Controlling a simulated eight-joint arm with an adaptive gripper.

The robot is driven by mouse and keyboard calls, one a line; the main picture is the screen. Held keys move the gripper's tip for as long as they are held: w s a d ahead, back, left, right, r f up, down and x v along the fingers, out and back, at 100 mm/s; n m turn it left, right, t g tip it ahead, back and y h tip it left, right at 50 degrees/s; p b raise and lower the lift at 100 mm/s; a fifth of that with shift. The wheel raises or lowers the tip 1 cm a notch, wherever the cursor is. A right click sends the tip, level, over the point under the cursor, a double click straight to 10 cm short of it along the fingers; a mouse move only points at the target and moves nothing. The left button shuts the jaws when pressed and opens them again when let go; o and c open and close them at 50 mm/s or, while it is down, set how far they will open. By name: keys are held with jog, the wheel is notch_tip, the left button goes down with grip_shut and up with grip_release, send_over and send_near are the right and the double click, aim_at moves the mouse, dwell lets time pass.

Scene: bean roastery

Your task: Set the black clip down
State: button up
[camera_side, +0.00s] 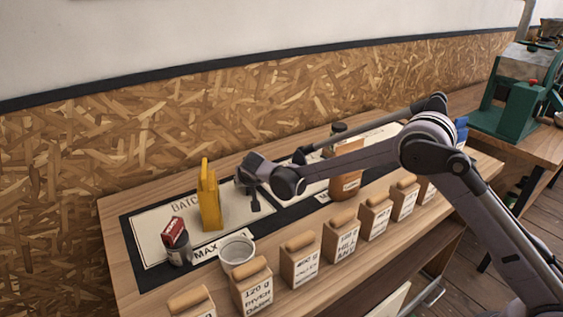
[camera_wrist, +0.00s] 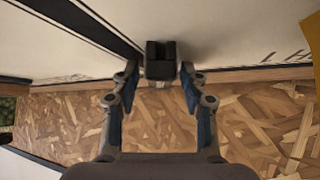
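The black clip (camera_wrist: 161,60) is a small dark block with a notch, seen over the white card just beyond my fingertips in the wrist view. My gripper (camera_wrist: 160,72) has its two blue-padded fingers apart, one on each side of the clip, with a narrow gap showing at each side. In the side view my gripper (camera_side: 254,172) is low over the white panel (camera_side: 236,208) of the board. A small dark shape below it appears to be the clip (camera_side: 254,204). I cannot tell for sure whether its underside touches the board.
A yellow upright bag (camera_side: 209,200) stands left of my gripper. A dark red-labelled container (camera_side: 176,240) and a grey cup (camera_side: 237,252) are at the front left. Several wooden-topped blocks (camera_side: 306,262) line the front edge. An amber jar (camera_side: 346,170) stands to the right.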

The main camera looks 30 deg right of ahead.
jog(key=shift+s+a+r, duration=0.1)
jog(key=shift+s+r, duration=0.1)
jog(key=shift+r, duration=0.2)
jog(key=v, duration=1.1)
jog(key=s+d+r, duration=0.5)
jog(key=s, duration=0.1)
jog(key=s+d+r+n+g+y, duration=0.1)
jog(key=s+d+r+n+y, duration=0.15)
jog(key=s+d, duration=0.6)
jog(key=s+f+n, duration=0.1)
jog(key=s+f, duration=0.1)
jog(key=s, duration=0.7)
jog(key=s+d+f+n, duration=0.1)
jog(key=s+f, duration=0.1)
jog(key=s, duration=0.7)
jog(key=shift+d+y, duration=0.25)
jog(key=shift+y, duration=0.1)
